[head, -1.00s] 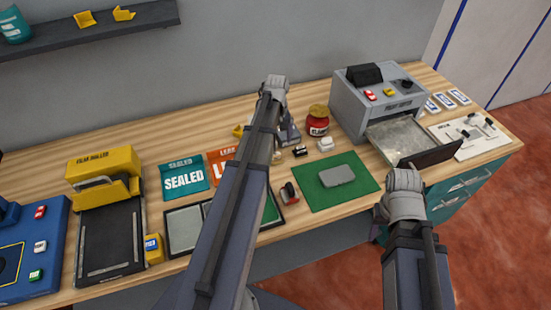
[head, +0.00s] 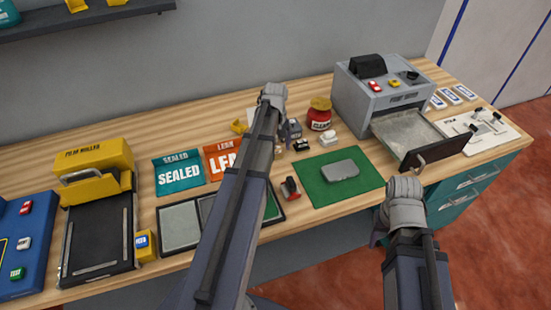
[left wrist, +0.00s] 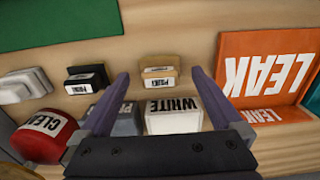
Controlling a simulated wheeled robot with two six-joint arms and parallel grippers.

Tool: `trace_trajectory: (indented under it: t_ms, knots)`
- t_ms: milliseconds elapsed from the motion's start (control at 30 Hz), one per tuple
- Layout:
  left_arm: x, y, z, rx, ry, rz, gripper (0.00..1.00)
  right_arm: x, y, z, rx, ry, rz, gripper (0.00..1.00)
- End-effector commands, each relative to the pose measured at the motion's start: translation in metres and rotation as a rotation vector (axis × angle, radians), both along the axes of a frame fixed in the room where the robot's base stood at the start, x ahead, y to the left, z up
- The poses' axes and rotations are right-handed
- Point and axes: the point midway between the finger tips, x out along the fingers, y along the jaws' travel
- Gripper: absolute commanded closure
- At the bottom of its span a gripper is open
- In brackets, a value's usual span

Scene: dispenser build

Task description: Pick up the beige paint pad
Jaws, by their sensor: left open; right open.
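The beige paint pad (left wrist: 160,78) stands on the wooden table in the left wrist view, with a black label on its front. My left gripper (left wrist: 160,72) is open, one finger on each side of the pad in the picture. I cannot tell whether the fingertips are down at its level. In the head view the pad (head: 278,154) is mostly hidden by my left arm. A black pad (left wrist: 86,78) and a white pad (left wrist: 25,85) stand beside it. My right gripper (head: 378,232) hangs empty by the table's front edge.
A white box (left wrist: 172,117) and a grey box (left wrist: 126,121) stand close to the beige pad, near a red jar (left wrist: 45,135). An orange LEAK pouch (left wrist: 265,68) lies to the right there. A green mat (head: 315,189) holds a grey block (head: 340,170).

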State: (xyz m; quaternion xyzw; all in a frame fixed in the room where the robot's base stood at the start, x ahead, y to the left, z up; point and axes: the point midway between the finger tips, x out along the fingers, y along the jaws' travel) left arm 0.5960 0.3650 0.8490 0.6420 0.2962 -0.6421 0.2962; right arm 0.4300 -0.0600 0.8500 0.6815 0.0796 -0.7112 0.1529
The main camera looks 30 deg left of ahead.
Motion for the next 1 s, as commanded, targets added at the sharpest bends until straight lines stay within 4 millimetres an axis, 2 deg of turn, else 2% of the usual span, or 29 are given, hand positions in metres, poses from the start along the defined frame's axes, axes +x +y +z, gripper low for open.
trace_trajectory:
  t_ms: [33,67,333,1000]
  knots:
    - [0.0002,-0.0001,-0.0091,0.0,0.0,0.0,0.0,0.0,0.0,-0.0092,0.0,0.0,0.0,0.5]
    - [0.0002,-0.0002,-0.01,0.0,0.0,0.0,0.0,0.0,0.0,-0.0101,0.0,0.0,0.0,0.5]
    - [0.0003,-0.0003,-0.0083,0.0,0.0,-0.001,0.01,0.0,0.0,-0.0084,0.0,0.0,0.0,0.5]
    - [0.0003,-0.0003,-0.0084,0.0,0.0,-0.001,0.77,0.0,0.0,-0.0084,0.0,0.0,0.0,0.5]
